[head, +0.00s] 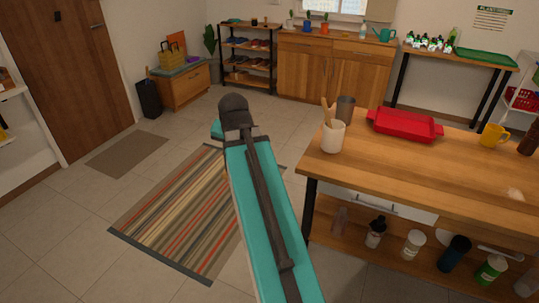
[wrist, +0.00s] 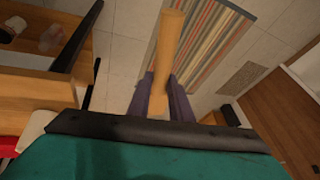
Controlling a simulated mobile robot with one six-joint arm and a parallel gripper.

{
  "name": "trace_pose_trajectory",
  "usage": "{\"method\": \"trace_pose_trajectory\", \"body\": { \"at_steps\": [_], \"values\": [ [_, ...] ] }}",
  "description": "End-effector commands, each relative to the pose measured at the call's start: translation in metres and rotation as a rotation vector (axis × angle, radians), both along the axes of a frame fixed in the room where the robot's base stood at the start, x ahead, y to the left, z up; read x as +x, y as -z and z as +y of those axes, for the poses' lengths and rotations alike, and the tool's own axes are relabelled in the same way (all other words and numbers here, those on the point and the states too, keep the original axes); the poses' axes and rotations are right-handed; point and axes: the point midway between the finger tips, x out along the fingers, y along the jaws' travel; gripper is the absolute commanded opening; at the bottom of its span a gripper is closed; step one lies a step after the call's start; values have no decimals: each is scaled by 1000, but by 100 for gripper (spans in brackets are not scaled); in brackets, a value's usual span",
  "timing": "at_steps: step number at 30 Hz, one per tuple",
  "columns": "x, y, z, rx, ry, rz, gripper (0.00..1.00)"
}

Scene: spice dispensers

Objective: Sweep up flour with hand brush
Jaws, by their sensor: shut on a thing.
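My gripper (wrist: 160,80) shows in the wrist view with its two dark fingers shut on a plain wooden piece. This looks like the handle of the hand brush (wrist: 168,45); no bristles can be made out. The held piece points away from the wrist, above the floor and striped rug. In the head view my teal arm rises in the middle, and the gripper and brush cannot be made out. A small pale patch, possibly the flour (head: 515,194), lies on the wooden table (head: 420,165) near the right edge of the head view, well apart from my arm.
On the table stand a white utensil pot (head: 332,137), a grey cup (head: 346,109), a red tray (head: 405,125) and a yellow mug (head: 493,135). Several bottles stand on its lower shelf (head: 350,227).

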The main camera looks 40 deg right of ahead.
Motion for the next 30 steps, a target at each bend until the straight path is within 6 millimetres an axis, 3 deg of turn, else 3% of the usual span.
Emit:
{"method": "trace_pose_trajectory", "body": {
  "at_steps": [3, 9, 21, 25, 30],
  "values": [
    [28, -3, 41, 0, -167, -1, 1],
    [64, -8, 110, 1, -436, -1, 1],
    [106, -19, 249, 0, -928, 0, 1],
    [110, -22, 275, 0, -1017, -1, 1],
    [111, -23, 287, -1, -1060, 0, 1]
  ]
}}
